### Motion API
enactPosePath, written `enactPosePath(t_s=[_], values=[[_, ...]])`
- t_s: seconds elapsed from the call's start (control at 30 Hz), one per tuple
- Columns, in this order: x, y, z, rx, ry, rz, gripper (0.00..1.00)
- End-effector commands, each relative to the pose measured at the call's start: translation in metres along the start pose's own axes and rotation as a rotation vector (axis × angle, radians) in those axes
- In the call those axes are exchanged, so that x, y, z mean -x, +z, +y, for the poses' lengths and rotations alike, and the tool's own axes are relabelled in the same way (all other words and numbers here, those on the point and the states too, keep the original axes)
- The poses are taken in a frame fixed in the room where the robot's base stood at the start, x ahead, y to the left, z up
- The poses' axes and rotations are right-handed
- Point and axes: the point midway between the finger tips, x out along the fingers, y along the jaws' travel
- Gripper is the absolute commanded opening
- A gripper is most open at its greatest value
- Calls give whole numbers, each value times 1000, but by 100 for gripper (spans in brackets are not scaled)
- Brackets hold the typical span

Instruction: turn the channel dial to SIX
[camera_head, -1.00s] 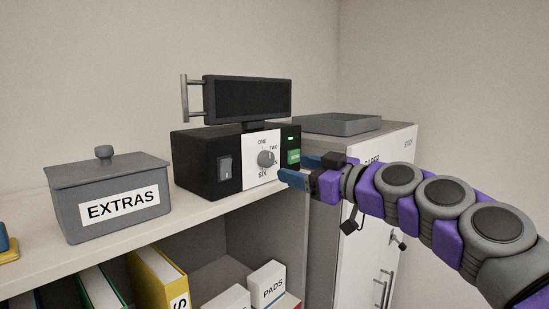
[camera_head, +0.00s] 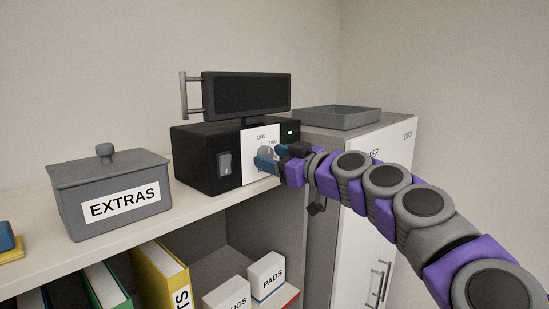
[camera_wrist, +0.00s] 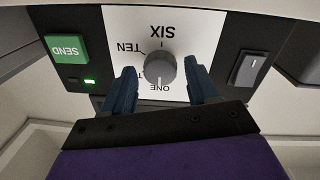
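The channel dial is a round grey knob (camera_wrist: 160,68) on the white front panel (camera_wrist: 208,22) of a black box (camera_head: 205,160). In the wrist view, upside down, the labels SIX, TEN and ONE stand around it. A light pointer mark on the knob appears to face the ONE side. My gripper (camera_head: 266,157) is open at the panel. Its two blue fingers show in the wrist view (camera_wrist: 160,85), one on each side of the knob, with gaps visible between them and it. In the head view the fingers hide much of the dial.
The box has a rocker switch (camera_head: 225,163), a green SEND button (camera_wrist: 67,48) and a lit green lamp (camera_wrist: 91,81). A dark screen (camera_head: 247,96) stands on top. A grey EXTRAS box (camera_head: 75,180) is at left, and a cabinet (camera_head: 350,200) with a tray (camera_head: 336,118) at right.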

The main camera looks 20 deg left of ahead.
Motion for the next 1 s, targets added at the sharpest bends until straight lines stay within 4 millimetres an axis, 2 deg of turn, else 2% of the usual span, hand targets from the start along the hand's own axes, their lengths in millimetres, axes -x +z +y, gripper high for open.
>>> enactPosePath(t_s=[0.07, 0.5, 0.77, 1.0], values=[[0, 0, 0, 0, 0, 0, 51], [-2, 0, 0, 0, 1, -1, 10], [-2, 3, 0, -19, 2, -3, 10], [-1, 6, 1, -105, 6, -6, 10]])
